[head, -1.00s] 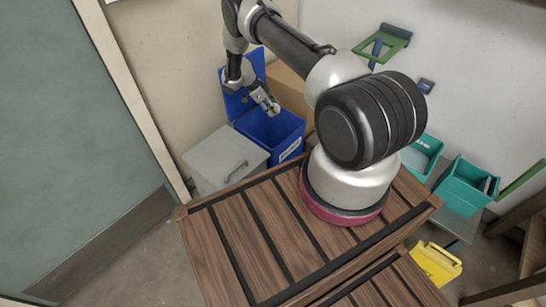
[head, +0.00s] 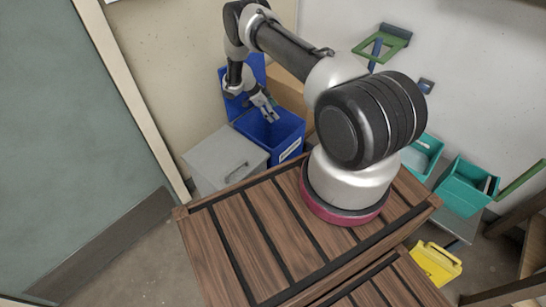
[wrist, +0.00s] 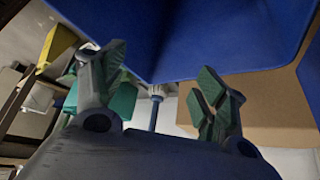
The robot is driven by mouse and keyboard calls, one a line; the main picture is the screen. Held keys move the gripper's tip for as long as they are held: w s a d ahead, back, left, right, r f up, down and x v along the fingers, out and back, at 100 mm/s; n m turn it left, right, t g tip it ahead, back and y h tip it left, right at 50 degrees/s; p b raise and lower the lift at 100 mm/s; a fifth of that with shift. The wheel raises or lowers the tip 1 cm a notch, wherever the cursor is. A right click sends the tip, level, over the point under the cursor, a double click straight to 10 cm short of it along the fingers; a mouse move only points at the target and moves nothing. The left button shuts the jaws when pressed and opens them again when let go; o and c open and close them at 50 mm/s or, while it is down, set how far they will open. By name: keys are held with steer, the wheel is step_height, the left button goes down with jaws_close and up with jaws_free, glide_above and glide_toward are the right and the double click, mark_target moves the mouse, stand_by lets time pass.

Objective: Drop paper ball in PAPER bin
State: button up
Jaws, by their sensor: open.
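A blue bin (head: 284,152) with its lid (head: 236,106) raised stands against the wall beyond the wooden top. A white label on its front is too small to read. My gripper (head: 271,114) points down over the bin's opening. In the wrist view my gripper (wrist: 157,98) is open, its fingers wide apart with nothing between them. The blue bin's wall (wrist: 190,35) fills the upper part of that view. I see no paper ball in either view; the bin's inside floor is hidden.
A grey lidded box (head: 222,160) stands left of the bin, and a cardboard box (head: 292,98) is behind it. Teal bins (head: 467,187) and a yellow bucket (head: 436,264) are at the right. The slatted wooden top (head: 235,240) is bare in front. A door is at left.

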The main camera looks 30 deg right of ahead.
steer(key=v, duration=1.2)
